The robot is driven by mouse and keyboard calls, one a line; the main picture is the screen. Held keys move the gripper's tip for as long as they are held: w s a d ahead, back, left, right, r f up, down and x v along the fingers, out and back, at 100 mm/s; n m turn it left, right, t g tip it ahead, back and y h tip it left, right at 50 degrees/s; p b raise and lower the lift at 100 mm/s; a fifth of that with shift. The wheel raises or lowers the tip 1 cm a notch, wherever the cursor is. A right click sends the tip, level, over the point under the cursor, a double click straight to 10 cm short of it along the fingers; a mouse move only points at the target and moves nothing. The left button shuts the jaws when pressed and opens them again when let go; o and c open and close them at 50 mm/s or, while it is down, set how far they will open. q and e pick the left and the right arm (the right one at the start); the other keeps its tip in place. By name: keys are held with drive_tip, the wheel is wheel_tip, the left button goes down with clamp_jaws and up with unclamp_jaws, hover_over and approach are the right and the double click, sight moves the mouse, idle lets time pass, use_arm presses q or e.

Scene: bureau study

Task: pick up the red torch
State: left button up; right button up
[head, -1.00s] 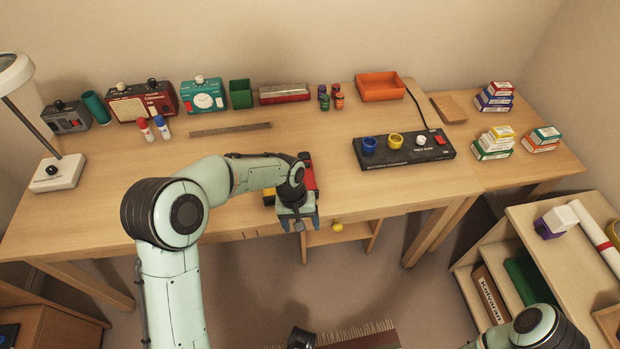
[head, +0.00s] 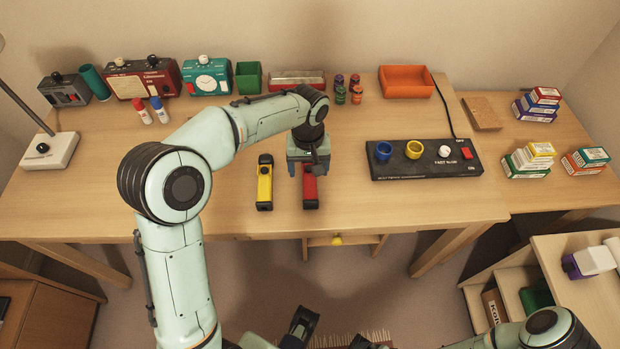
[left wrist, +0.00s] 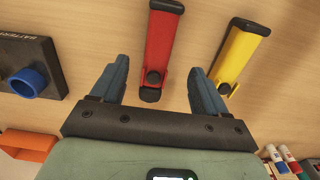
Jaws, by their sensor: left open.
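The red torch (head: 310,190) lies on the desk near its front edge, its far part hidden under my left gripper (head: 308,167) in the head view. In the left wrist view the red torch (left wrist: 161,48) lies between and beyond the two blue-grey fingertips of my left gripper (left wrist: 160,68). The gripper is open, with gaps between the torch and both fingers, and holds nothing. A yellow torch (head: 264,186) lies to the left of the red one. It also shows in the left wrist view (left wrist: 240,52), close to the right finger.
A black control panel (head: 424,158) with coloured cups stands to the right. Glue sticks (head: 151,110), radios and a green box (head: 248,78) stand to the left and back. An orange tray (head: 406,82) is at the back. Desk left of the yellow torch is clear.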

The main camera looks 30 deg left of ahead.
sight(310, 181)
use_arm(q)
wheel_tip(310, 181, down, 7)
drive_tip(key=shift+d+f+b, duration=0.15)
drive_tip(key=shift+b, duration=0.35)
drive_tip(key=shift+w, duration=0.1)
drive_tip(key=c, duration=1.2)
